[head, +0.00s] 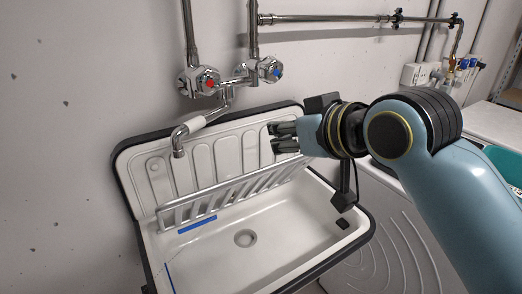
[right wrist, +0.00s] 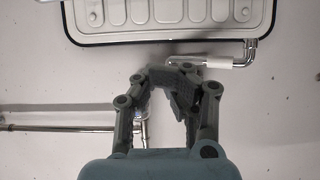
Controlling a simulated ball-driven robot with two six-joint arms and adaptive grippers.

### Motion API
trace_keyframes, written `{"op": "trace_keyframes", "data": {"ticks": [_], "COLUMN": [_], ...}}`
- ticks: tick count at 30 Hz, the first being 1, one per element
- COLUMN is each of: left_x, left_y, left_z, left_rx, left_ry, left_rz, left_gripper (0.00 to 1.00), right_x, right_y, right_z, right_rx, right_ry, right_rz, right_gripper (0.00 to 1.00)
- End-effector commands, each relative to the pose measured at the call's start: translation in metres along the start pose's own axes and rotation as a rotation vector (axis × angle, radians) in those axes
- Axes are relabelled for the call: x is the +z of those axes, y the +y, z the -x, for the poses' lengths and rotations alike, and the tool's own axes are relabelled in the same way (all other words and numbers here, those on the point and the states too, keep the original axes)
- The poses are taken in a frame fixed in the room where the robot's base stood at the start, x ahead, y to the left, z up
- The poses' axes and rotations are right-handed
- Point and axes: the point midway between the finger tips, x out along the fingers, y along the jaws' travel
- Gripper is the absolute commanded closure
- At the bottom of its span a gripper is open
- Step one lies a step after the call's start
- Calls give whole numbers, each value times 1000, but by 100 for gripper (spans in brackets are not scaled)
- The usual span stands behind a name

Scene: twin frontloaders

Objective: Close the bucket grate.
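The bucket grate (head: 234,196) is a metal rack of slanted bars across the back of the white sink (head: 205,263). It stands tilted up towards the sink's ribbed back panel, leaving the basin uncovered. My right gripper (head: 272,137) is in front of the back panel, above the grate's right part and apart from it. Its two fingers show a gap with nothing between them. The right wrist view shows the same gripper (right wrist: 172,90) with its fingers bent inward, near the panel's dark rim. My left gripper is not in view.
A chrome tap (head: 180,145) hangs over the sink's left part, below red and blue valve knobs. Pipes run along the wall above. A white appliance (head: 385,235) stands to the right, below my right arm. The basin around its drain is clear.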

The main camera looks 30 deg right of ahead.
Motion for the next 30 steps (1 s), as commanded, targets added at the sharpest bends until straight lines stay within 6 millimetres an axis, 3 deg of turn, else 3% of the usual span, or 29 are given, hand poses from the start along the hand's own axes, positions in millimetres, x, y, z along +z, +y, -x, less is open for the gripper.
{"op": "trace_keyframes", "data": {"ticks": [5,16,23,30], "left_x": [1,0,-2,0], "left_y": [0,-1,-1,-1], "left_z": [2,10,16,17], "left_rx": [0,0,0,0], "left_ry": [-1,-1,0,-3], "left_rz": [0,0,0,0], "left_gripper": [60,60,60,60], "right_x": [-2,-2,29,38], "right_y": [0,0,0,0], "right_z": [-20,-98,-88,-85], "right_rx": [0,-1,-2,-1], "right_ry": [4,1,-1,1], "right_rz": [-1,-1,0,0], "right_gripper": [100,100,100,100]}}
